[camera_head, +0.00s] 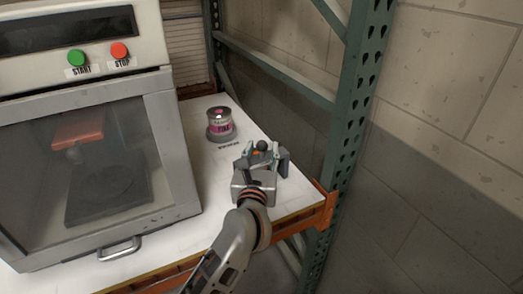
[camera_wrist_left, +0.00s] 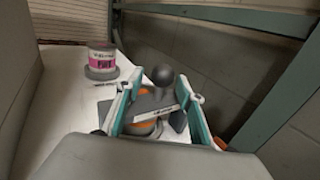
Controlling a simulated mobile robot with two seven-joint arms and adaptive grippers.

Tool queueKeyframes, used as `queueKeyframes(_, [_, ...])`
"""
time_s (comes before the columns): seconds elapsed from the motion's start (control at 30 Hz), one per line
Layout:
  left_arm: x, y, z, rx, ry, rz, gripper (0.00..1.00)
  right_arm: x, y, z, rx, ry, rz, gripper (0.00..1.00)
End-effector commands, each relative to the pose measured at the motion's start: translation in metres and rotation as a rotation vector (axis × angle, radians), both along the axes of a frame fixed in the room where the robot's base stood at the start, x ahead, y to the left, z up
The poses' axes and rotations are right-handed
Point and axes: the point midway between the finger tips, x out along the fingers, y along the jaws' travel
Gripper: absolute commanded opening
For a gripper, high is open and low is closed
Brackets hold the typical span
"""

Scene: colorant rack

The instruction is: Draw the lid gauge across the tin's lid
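The tin (camera_head: 220,122), with a pink and white label, stands upright on a round grey base on the white surface. It also shows in the left wrist view (camera_wrist_left: 101,59). The lid gauge (camera_wrist_left: 162,76), grey with a dark ball knob, is near the right edge of the surface; its knob also shows in the head view (camera_head: 262,146). My left gripper (camera_head: 262,155) is at the gauge, its fingers apart on either side of it in the left wrist view (camera_wrist_left: 161,82). The fingers hide part of the gauge. My right gripper is out of view.
A machine with a glass door (camera_head: 90,170), a green START button and a red STOP button fills the left. A green rack post (camera_head: 355,95) and an orange beam (camera_head: 325,208) bound the right side. White surface is clear between tin and machine.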

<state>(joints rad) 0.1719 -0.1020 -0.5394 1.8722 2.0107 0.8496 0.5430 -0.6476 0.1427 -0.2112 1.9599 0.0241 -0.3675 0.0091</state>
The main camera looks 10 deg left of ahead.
Motion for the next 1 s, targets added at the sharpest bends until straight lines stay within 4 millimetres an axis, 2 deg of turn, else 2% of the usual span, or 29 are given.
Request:
queueKeyframes(0.27, [-0.004, 0.000, 0.000, 0.000, 0.000, -0.001, 0.38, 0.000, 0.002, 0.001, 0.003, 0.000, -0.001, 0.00])
queueKeyframes(0.7, [-0.066, -0.001, 0.000, 0.000, 0.000, -0.001, 0.38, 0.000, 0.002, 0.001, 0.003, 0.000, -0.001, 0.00])
queueKeyframes(1.0, [-0.075, 0.000, 0.000, 0.000, 0.000, 0.000, 0.38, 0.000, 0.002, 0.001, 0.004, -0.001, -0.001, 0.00])
